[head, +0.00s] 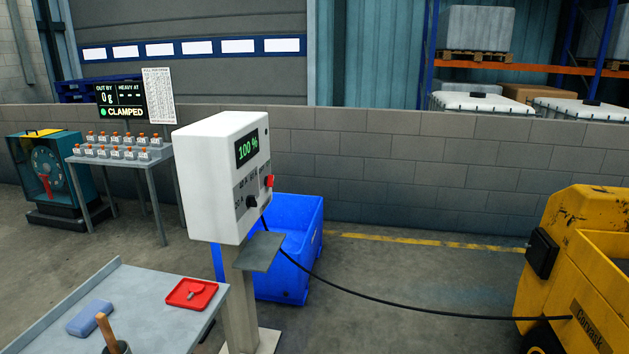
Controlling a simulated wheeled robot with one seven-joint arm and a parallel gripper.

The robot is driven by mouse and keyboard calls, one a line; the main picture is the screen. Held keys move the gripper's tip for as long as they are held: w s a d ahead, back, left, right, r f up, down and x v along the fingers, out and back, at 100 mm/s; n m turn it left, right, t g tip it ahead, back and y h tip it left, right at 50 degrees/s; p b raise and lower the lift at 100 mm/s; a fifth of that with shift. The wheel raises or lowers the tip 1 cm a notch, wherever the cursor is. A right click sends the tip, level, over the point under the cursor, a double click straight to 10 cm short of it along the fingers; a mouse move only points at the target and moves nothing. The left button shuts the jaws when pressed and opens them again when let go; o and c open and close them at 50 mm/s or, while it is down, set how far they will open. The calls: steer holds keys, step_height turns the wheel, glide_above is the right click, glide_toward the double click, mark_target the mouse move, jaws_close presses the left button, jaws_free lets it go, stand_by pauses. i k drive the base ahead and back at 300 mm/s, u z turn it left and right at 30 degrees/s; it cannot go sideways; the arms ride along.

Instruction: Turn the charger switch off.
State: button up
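The charger (208,180) is a white box on a grey post, left of the middle in the head view. Its display (246,148) reads 100 % in green. A black rotary knob (251,201) sits low on its front face, with small labels around it that I cannot read clearly. A red part (269,181) sticks out near the right edge of the same face. Which way the knob points is too small to tell. My gripper is not in view.
A black cable (390,299) hangs from the charger to a yellow vehicle (593,275) at right. A blue bin (301,232) stands behind the charger. A grey table (150,290) at front left holds a red tray (172,297) and a blue block (90,317).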

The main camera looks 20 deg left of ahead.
mark_target(269, 180)
steer(key=i, duration=2.9)
steer(key=u, duration=3.35)
steer(key=i, duration=0.5)
steer(key=z, duration=0.1)
